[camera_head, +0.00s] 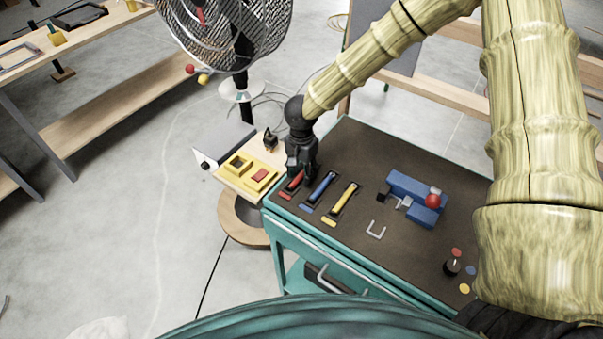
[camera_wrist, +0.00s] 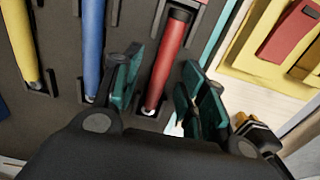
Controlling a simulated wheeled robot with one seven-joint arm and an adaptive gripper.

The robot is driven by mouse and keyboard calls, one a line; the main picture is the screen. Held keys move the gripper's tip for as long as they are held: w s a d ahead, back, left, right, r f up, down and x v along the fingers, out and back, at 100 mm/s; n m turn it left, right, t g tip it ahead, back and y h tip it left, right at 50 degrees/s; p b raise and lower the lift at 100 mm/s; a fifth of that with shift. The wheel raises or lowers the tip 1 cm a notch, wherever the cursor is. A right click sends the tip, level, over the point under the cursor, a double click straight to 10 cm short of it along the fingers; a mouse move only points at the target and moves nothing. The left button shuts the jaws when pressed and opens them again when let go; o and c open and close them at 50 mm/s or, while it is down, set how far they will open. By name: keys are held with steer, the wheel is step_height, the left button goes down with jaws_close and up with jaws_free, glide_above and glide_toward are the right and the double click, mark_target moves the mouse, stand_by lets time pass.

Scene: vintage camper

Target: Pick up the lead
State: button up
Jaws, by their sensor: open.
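No piece is plainly marked as the lead. A red rod-like piece (camera_wrist: 170,52) lies in a dark holder on the teal cart's dark top; the head view shows its near end (camera_head: 288,189), the rest partly hidden by my gripper. My gripper (camera_head: 299,172) points down over it. In the wrist view my gripper (camera_wrist: 160,82) is open, with one dark green finger on each side of the red piece and nothing clearly held. Contact cannot be told. A blue rod (camera_head: 322,187) and a yellow rod (camera_head: 345,199) lie beside it in similar holders.
A blue vise-like block (camera_head: 408,190) with a red ball, a grey U-shaped bracket (camera_head: 376,230) and a small dark bottle (camera_head: 452,264) stand on the cart top. A yellow case (camera_head: 260,177) sits on a wooden board left of the cart. A fan (camera_head: 235,30) stands behind.

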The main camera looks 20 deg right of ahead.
mark_target(301, 175)
steer(key=shift+f, duration=0.1)
jaws_close()
stand_by(0.4)
steer(key=shift+r+b, duration=0.5)
steer(key=shift+r, duration=0.25)
steer(key=shift+s+a+r+b, duration=0.15)
steer(key=shift+r+b, duration=0.15)
steer(key=shift+r, duration=0.2)
steer(key=shift+s+r+b, duration=0.15)
steer(key=shift+r+b, duration=0.15)
steer(key=shift+r, duration=0.15)
steer(key=s+a+r+b, duration=0.1)
steer(key=s+a+b, duration=0.1)
steer(key=s, duration=0.5)
steer(key=s+a+b, duration=0.2)
steer(key=s+a, duration=0.1)
steer(key=s, duration=0.4)
steer(key=shift+s+a+r, duration=0.15)
steer(key=shift+a+r, duration=0.2)
